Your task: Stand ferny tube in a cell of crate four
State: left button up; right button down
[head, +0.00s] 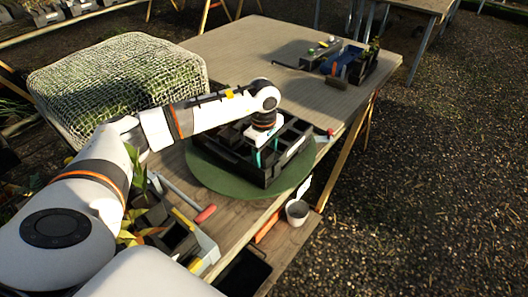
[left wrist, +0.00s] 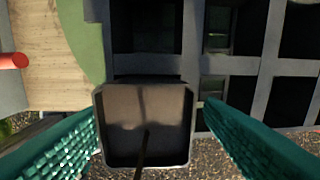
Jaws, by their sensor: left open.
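A black crate (head: 238,158) with a grid of cells stands on a round green mat on the table. Its cells also show in the left wrist view (left wrist: 195,62); I cannot read a number on it. My left gripper (head: 262,158) is over the crate, teal fingers pointing down. In the left wrist view the left gripper (left wrist: 160,128) is open, with a square dark tube (left wrist: 148,105) between its fingers and visible gaps at both sides. A thin dark stem shows in the tube; I cannot tell whether it is ferny. The tube's base is hidden. My right gripper is out of view.
The green mat (head: 205,175) lies near the table's right edge. A netted block (head: 115,75) stands left of it. Trays with tools (head: 345,65) sit at the far end. A small pot (head: 297,211) is below the edge. The middle tabletop is clear.

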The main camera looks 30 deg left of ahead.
aim_at(263, 163)
pick_arm(q)
jog(key=shift+s+d+f+g, duration=0.15)
jog(key=shift+s+f, duration=0.35)
jog(key=shift+f, duration=0.25)
jog(key=shift+s+d+f+g, duration=0.15)
jog(key=shift+s+f, duration=0.3)
jog(key=shift+f, duration=0.3)
jog(key=shift+r, duration=0.1)
jog(key=r, duration=0.1)
jog(key=w+r, duration=0.1)
jog(key=r, duration=0.2)
jog(key=shift+w+a+r+b, duration=0.2)
jog(key=shift+a+r+b, duration=0.1)
jog(key=shift+r+b, duration=0.05)
notch_tip(263, 163, up, 10)
jog(key=shift+s+b, duration=0.3)
jog(key=shift+s, duration=0.05)
jog(key=shift+r, duration=0.1)
